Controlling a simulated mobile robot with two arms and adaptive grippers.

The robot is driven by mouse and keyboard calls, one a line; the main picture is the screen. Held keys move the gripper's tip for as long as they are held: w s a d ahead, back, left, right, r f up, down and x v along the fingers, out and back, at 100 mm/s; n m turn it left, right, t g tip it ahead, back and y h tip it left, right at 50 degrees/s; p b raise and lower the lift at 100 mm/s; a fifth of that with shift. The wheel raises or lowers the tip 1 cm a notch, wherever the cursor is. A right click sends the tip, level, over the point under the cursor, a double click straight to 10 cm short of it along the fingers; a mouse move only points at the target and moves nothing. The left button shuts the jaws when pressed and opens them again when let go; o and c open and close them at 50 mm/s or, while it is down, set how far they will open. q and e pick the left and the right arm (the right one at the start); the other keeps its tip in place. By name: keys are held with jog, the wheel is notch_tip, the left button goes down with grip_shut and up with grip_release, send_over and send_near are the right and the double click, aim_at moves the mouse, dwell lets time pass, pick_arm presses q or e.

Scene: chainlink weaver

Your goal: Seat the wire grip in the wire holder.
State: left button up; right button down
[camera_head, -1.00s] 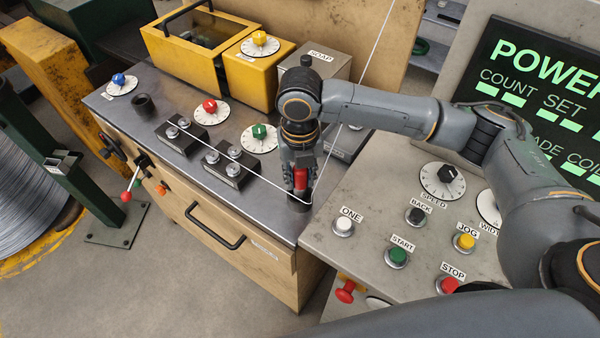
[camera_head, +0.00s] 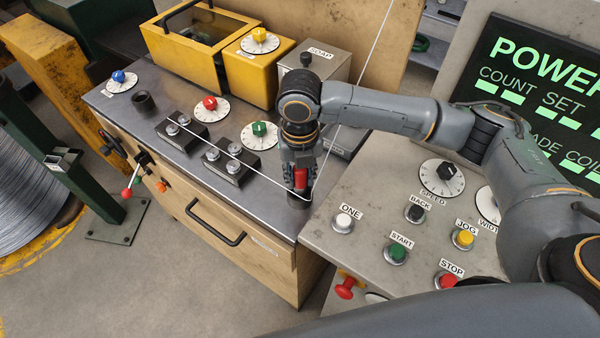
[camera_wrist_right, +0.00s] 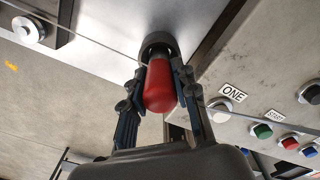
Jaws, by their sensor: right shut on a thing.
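The wire grip (camera_head: 301,180) is a red rounded handle with a thin white wire at its lower end. My right gripper (camera_head: 300,186) points down and is shut on it. A dark round cup (camera_head: 298,201), which looks like the wire holder, stands at the bench's right front corner, directly under the grip. In the right wrist view, the red grip (camera_wrist_right: 159,85) is between the fingers of my right gripper (camera_wrist_right: 160,80), and its far end meets the dark cup (camera_wrist_right: 158,41). How deep it sits inside is hidden. My left gripper is out of view.
The wire (camera_head: 245,170) runs over two dark roller blocks (camera_head: 231,168) on the metal bench. Another dark cup (camera_head: 144,103) stands at the far left. The sloped control panel (camera_head: 325,237) with buttons is close on the right. A grey SOAP box (camera_head: 318,66) stands behind.

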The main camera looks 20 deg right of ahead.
jog(key=shift+f+p, duration=0.1)
jog(key=shift+p, duration=0.3)
dwell(0.5)
jog(key=c, duration=1)
grip_release()
jog(key=shift+o, duration=0.2)
notch_tip(320, 180, up, 8)
jog(key=p, duration=0.8)
jog(key=shift+p, duration=0.35)
jog(key=shift+s+f, duration=0.1)
